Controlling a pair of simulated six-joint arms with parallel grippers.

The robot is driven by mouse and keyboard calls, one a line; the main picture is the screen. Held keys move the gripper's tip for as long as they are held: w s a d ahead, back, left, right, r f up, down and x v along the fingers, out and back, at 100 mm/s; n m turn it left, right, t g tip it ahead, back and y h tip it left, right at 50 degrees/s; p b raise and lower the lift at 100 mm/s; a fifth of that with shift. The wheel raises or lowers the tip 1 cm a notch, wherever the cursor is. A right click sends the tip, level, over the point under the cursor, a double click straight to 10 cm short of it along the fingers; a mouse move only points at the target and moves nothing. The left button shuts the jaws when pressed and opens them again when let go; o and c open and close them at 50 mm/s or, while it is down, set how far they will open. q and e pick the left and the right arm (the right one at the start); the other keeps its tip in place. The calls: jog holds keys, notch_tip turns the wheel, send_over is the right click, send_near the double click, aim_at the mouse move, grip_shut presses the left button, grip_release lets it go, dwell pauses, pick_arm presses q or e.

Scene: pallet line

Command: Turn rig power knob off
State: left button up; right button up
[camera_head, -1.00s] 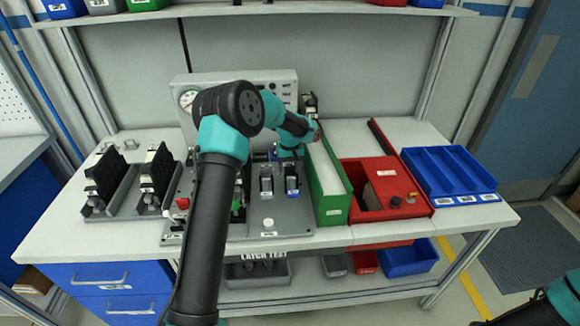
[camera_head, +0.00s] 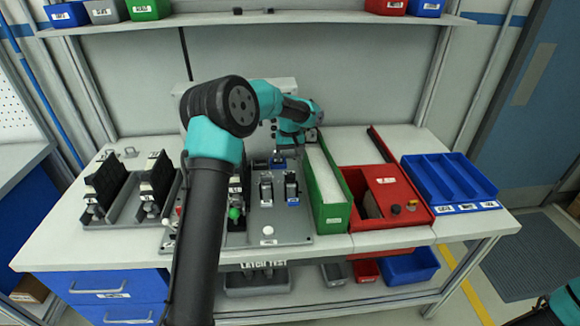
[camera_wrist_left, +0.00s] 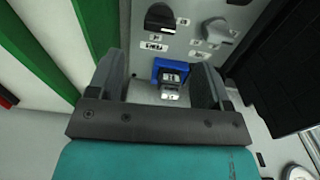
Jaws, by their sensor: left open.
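The test rig's upright grey panel (camera_head: 272,90) stands at the back of the bench, mostly hidden by my left arm. In the left wrist view a black knob (camera_wrist_left: 160,17) and a grey-black knob (camera_wrist_left: 218,31) sit on a light panel with small labels. I cannot read which label marks power. My left gripper (camera_wrist_left: 160,68) is open and empty, its fingers apart from both knobs. A blue block-like part (camera_wrist_left: 170,73) shows between the fingers, beyond them. In the head view my left gripper (camera_head: 285,147) is in front of the panel, its fingers mostly hidden.
A green bin (camera_head: 327,190) and a red box (camera_head: 385,195) stand right of the rig's base plate (camera_head: 285,228). A blue tray (camera_head: 450,178) is farther right. Black racks (camera_head: 128,195) stand at left. A shelf (camera_head: 260,17) runs above.

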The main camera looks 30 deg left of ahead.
aim_at(290, 174)
pick_arm(q)
notch_tip(290, 174, up, 9)
jog(key=shift+f, duration=0.15)
jog(key=shift+f, duration=0.1)
dwell(0.3)
notch_tip(290, 174, down, 16)
jog(key=shift+r, duration=0.1)
dwell(0.7)
jog(key=shift+r, duration=0.15)
jog(key=shift+f, duration=0.85)
jog(key=m, duration=0.4)
jog(key=shift+m, duration=2.7)
dwell(0.4)
